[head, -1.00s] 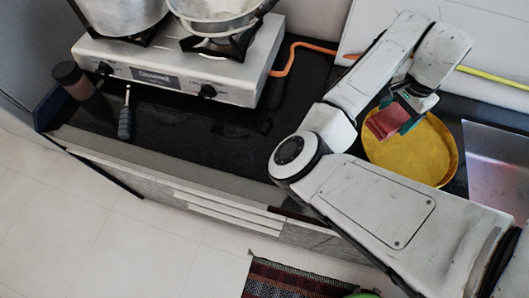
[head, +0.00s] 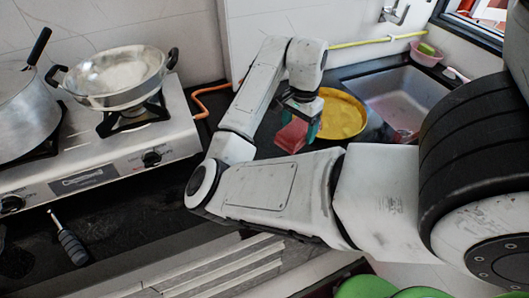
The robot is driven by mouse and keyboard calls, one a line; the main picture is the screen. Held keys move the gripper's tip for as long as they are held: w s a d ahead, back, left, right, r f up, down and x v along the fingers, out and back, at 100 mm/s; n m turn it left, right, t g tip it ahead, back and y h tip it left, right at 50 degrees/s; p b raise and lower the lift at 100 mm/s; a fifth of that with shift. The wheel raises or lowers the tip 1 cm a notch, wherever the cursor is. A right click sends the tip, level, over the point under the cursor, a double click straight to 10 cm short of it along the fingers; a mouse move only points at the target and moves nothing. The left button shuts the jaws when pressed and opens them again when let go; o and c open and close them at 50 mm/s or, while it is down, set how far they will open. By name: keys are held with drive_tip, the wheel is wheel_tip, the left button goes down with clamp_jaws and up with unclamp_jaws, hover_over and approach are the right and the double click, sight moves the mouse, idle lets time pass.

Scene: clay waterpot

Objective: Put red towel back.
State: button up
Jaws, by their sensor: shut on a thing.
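The red towel (head: 291,134) is a small folded red piece. It hangs below my gripper (head: 300,118), which is shut on it above the dark counter. A yellow round tray (head: 345,112) lies on the counter just right of the towel. In this view the towel shows left of the tray's yellow surface. My arm covers the tray's near part, and the gripper hides the towel's upper edge.
A gas stove (head: 120,150) with a pan (head: 118,78) and a pot (head: 25,110) stands at left. A screwdriver-like tool (head: 70,243) lies on the counter (head: 130,215). A sink (head: 400,100) is at right, with a pink bowl (head: 427,55) behind it. Green round things (head: 365,287) are at lower right.

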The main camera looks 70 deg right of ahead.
sight(284, 129)
drive_tip(key=w, duration=0.1)
drive_tip(key=w+f, duration=0.2)
drive_tip(key=w, duration=0.1)
drive_tip(key=shift+b, duration=0.35)
drive_tip(key=w+f+b, duration=0.1)
drive_tip(key=w+f, duration=0.1)
drive_tip(key=w+f+b, duration=0.1)
drive_tip(key=f, duration=0.1)
drive_tip(key=shift+w+d+f, duration=0.1)
drive_tip(key=shift+w+f, duration=0.2)
drive_tip(key=shift+w, duration=0.1)
drive_tip(key=shift+w+f, duration=0.15)
drive_tip(key=shift+f, duration=0.1)
drive_tip(key=shift+w+f, duration=0.15)
drive_tip(key=shift+f, duration=0.7)
drive_tip(key=shift+w+f, duration=0.1)
drive_tip(key=shift+f, duration=0.75)
drive_tip(key=shift+f+b, duration=0.3)
drive_tip(key=shift+b, duration=0.05)
drive_tip(key=o, duration=1.1)
drive_tip(key=shift+r, duration=0.15)
wheel_tip(284, 129, up, 12)
drive_tip(key=p, duration=0.3)
drive_tip(key=shift+r, duration=0.15)
